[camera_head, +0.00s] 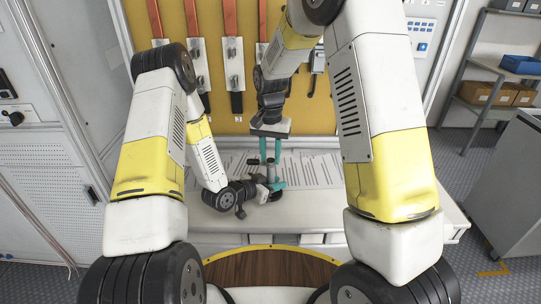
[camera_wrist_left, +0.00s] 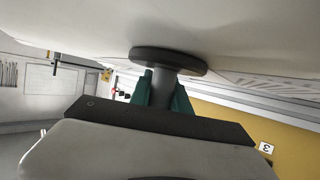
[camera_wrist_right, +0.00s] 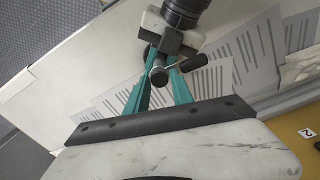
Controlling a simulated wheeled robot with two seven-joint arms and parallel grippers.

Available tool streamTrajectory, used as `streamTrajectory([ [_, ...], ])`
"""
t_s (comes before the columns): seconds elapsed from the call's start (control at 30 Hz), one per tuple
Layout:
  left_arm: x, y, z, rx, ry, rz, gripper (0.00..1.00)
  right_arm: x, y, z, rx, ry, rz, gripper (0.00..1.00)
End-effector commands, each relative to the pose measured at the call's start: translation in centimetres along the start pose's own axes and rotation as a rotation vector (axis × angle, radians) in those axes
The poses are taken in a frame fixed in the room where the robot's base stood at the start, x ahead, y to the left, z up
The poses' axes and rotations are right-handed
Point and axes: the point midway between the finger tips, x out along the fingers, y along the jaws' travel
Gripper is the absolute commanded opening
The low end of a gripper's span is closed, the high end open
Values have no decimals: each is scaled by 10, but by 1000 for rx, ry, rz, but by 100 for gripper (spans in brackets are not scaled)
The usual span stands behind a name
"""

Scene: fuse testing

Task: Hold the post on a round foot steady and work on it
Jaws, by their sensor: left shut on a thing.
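The post stands on the table with a dark round foot (camera_wrist_left: 168,60); in the left wrist view its grey stem (camera_wrist_left: 166,84) rises between the green fingers. My left gripper (camera_head: 275,185) is shut on the stem from the side, close above the foot. My right gripper (camera_head: 269,155) points down from above, its two teal fingers apart. In the right wrist view the post's dark top (camera_wrist_right: 159,76) with a thin side handle (camera_wrist_right: 188,62) shows between these fingers (camera_wrist_right: 160,88). I cannot tell whether they touch it.
White sheets with dark strips (camera_head: 312,170) lie on the white table (camera_head: 330,207) around the post. A yellow board (camera_head: 310,118) with copper bars (camera_head: 230,18) and switches stands behind. Shelves (camera_head: 490,85) with boxes are at the right.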

Motion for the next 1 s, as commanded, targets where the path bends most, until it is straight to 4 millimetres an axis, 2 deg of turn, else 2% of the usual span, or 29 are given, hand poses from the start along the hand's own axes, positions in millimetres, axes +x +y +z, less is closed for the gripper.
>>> streamTrajectory([
  [0.17,0,0,1,-1,-2,1,0,-10,0,0,0,1,-1,28],
  [0.7,0,0,1,-1,-2,0,0,-63,0,0,-1,2,-1,28],
  [1.0,0,0,1,-1,-2,0,0,-70,0,0,-1,0,1,28],
])
